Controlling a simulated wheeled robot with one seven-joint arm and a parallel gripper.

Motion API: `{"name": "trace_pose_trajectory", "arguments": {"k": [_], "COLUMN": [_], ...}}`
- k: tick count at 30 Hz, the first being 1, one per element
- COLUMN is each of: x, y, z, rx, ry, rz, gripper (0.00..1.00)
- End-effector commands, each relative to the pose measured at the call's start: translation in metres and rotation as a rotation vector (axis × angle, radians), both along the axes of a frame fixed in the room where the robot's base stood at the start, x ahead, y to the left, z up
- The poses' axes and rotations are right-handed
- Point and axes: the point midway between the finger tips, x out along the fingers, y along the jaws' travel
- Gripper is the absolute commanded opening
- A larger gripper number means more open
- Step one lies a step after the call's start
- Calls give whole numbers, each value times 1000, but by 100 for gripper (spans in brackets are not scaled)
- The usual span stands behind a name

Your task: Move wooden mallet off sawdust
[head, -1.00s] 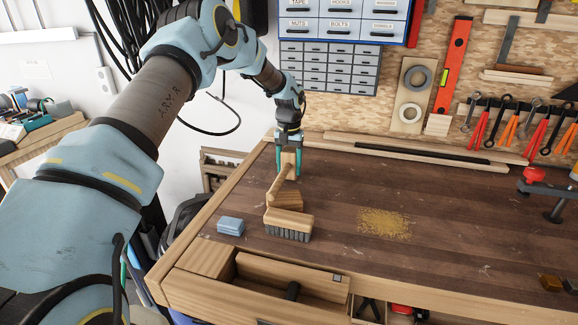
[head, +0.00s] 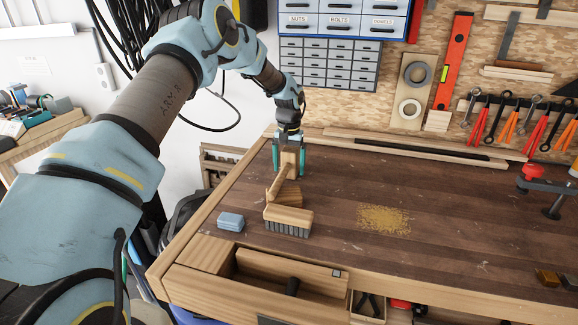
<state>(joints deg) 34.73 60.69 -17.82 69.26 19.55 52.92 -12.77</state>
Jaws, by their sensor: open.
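The wooden mallet (head: 279,181) is at the back left of the workbench, with its pale handle slanting down toward the front. It is tilted and overlaps a wooden block in the picture; I cannot tell whether it rests on it. My gripper (head: 289,163) points down at the mallet's far end. Its teal fingers stand apart on either side of the upright wooden part there, with small gaps visible. The sawdust (head: 385,220) is a yellow patch on the middle of the bench, with nothing lying on it.
A wooden block (head: 289,195) and a dark-bristled brush (head: 288,219) lie just in front of the mallet. A blue block (head: 231,220) is at the left edge. A red-topped clamp (head: 540,183) stands at the right. The bench around the sawdust is clear.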

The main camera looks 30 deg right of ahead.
Motion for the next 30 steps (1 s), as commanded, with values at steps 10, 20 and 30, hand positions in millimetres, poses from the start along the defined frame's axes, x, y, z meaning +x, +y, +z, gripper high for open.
{"name": "trace_pose_trajectory", "arguments": {"k": [10,20,30], "x": [1,1,0], "y": [-1,0,1], "z": [49,109,123], "rx": [-4,-2,1], "ry": [-6,-4,1], "rz": [1,1,0], "gripper": [92,92,92]}}
